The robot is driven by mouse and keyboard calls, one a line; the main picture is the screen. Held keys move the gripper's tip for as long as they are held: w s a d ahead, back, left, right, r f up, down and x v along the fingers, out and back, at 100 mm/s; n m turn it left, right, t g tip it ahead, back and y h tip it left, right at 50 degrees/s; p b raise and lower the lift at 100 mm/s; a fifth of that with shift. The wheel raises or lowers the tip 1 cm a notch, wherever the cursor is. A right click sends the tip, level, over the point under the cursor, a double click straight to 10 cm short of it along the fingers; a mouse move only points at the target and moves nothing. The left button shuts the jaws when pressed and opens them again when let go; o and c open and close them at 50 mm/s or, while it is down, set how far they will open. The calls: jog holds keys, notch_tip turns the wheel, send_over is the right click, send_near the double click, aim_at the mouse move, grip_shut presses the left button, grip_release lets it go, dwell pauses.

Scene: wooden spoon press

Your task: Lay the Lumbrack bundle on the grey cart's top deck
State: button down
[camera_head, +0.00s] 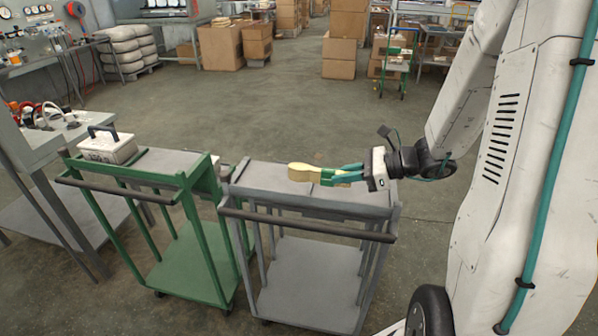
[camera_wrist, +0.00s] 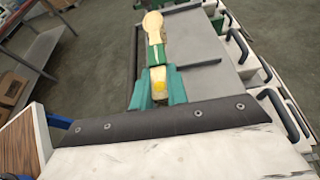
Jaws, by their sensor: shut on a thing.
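The Lumbrack bundle is a pale wooden spoon-shaped bundle (camera_head: 303,172) with a green band around it. In the head view my gripper (camera_head: 348,175) is shut on its right end and holds it over the grey cart's top deck (camera_head: 262,178). In the wrist view the bundle (camera_wrist: 153,24) points away from my gripper (camera_wrist: 157,88), with the teal fingers on either side of its near end. The grey deck (camera_wrist: 195,45) lies below it. I cannot tell whether the bundle touches the deck.
A green cart (camera_head: 180,180) stands just left of the grey cart, with a pale handled block (camera_head: 108,150) on its top. A workbench (camera_head: 40,140) is at the far left. The grey cart's front has a dark handle bar (camera_head: 305,226). Open floor (camera_head: 250,110) lies behind the carts.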

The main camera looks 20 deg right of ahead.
jog(key=w+a, duration=0.2)
jog(key=w, duration=0.2)
jog(key=w+a+f, duration=0.1)
jog(key=w+a, duration=0.4)
jog(key=w, duration=0.2)
jog(key=shift+w+a+f, duration=0.15)
jog(key=shift+w, duration=0.2)
jog(key=shift+w+a+f, duration=0.1)
jog(key=shift+f, duration=0.8)
jog(key=shift+w+a+f, duration=0.1)
jog(key=shift+f, duration=0.8)
jog(key=c, duration=1.4)
grip_release()
jog(key=shift+f, duration=0.15)
